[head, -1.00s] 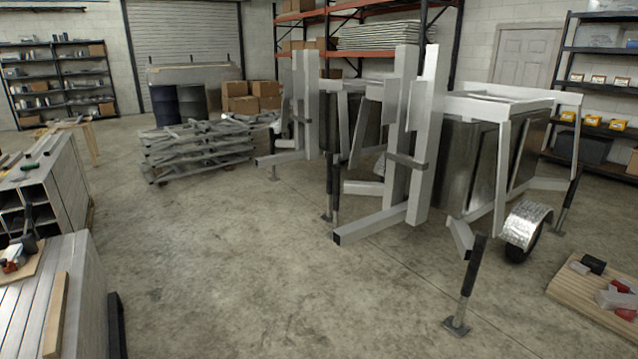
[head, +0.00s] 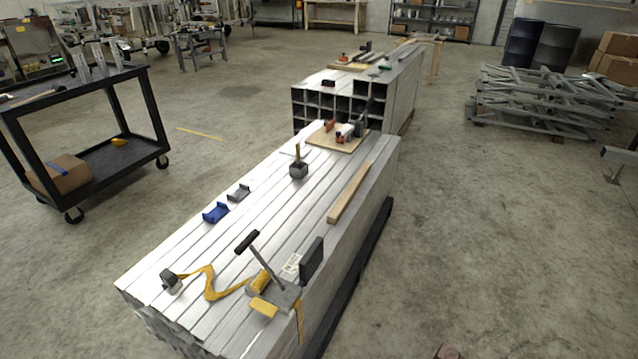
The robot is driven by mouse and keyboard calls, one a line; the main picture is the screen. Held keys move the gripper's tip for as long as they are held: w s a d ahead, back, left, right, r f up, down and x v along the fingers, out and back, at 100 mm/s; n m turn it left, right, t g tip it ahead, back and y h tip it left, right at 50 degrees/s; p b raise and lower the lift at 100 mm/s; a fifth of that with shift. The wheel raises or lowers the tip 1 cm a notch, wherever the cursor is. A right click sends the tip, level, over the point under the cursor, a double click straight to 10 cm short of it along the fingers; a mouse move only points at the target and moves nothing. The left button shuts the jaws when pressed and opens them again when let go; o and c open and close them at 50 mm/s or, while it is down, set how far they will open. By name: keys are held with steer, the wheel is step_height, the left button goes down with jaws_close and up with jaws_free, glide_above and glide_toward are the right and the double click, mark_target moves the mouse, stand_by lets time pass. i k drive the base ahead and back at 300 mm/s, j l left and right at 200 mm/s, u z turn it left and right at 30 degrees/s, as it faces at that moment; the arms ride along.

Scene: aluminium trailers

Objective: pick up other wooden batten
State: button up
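A light wooden batten (head: 349,193) lies flat on the near stack of aluminium tubes (head: 240,225), along its right edge. Nothing lies on top of the batten. A thin yellowish strip (head: 199,133) lies on the floor left of the stack; I cannot tell whether it is also a batten. My gripper is not in view.
The stack also carries a ratchet strap (head: 210,284), a handled tool (head: 268,280), a mallet (head: 298,165), blue (head: 216,213) and grey clamps, and a board with tools (head: 337,137). A black cart (head: 80,150) stands left.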

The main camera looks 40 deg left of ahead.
mark_target(334, 217)
steer(key=i+u, duration=0.35)
steer(key=i, duration=0.15)
steer(key=i+l+u, duration=0.1)
steer(key=i+u, duration=0.2)
steer(key=i, duration=0.2)
steer(key=i+l+u, duration=0.2)
steer(key=i+u, duration=0.15)
steer(key=i, duration=0.15)
steer(key=i+l+u, duration=0.2)
steer(key=u, duration=0.2)
steer(key=i+l+u, duration=0.6)
steer(key=u, duration=0.15)
steer(key=i+l+u, duration=0.15)
steer(key=l+u, duration=0.25)
steer(key=i+l+u, duration=0.1)
steer(key=l+u, duration=0.65)
steer(key=l, duration=0.2)
steer(key=l+u, duration=0.25)
steer(key=l, duration=0.3)
steer(key=l+u, duration=0.2)
steer(key=l, duration=0.3)
steer(key=k+l+u, duration=0.25)
steer(key=l, duration=0.3)
steer(key=i, duration=0.1)
